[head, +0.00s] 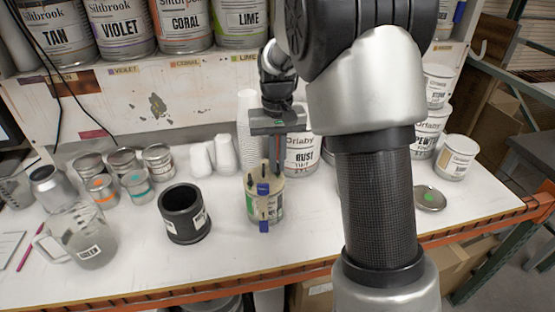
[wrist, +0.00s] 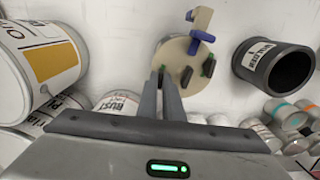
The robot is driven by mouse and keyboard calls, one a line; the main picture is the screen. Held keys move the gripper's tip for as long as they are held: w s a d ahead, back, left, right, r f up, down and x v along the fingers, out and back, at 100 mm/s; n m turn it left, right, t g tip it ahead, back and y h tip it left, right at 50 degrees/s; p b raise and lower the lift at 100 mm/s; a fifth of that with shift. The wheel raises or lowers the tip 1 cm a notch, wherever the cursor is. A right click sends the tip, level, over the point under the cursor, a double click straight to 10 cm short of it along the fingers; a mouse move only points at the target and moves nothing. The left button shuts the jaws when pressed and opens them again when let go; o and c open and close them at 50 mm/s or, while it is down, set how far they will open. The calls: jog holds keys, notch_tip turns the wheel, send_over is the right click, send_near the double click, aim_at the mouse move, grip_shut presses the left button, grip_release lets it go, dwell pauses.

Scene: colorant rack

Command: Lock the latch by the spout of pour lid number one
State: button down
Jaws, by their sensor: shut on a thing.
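A can with a beige pour lid (head: 256,180) stands on the white bench in the head view. The lid also shows in the wrist view (wrist: 174,60). A blue latch (wrist: 201,35) sits by the beige spout (wrist: 202,17); another blue piece is beside it. Dark latches with green marks (wrist: 187,76) stand along the lid's edge. My gripper (head: 277,172) is over the lid, pointing down. In the wrist view its fingertips (wrist: 162,76) are close together at a dark latch on the rim, shut on it. The exact contact is partly hidden by the fingers.
A black cylinder (head: 185,214) stands left of the can, and a clear jug (head: 86,240) farther left. A RUST can (head: 301,158) is close behind on the right. White cups (head: 224,153) are behind. The bench in front is clear.

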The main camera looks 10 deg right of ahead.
jog(key=c, duration=1.9)
grip_release()
jog(key=shift+r, duration=0.1)
notch_tip(320, 180, up, 17)
jog(key=p, duration=0.1)
jog(key=shift+r, duration=0.15)
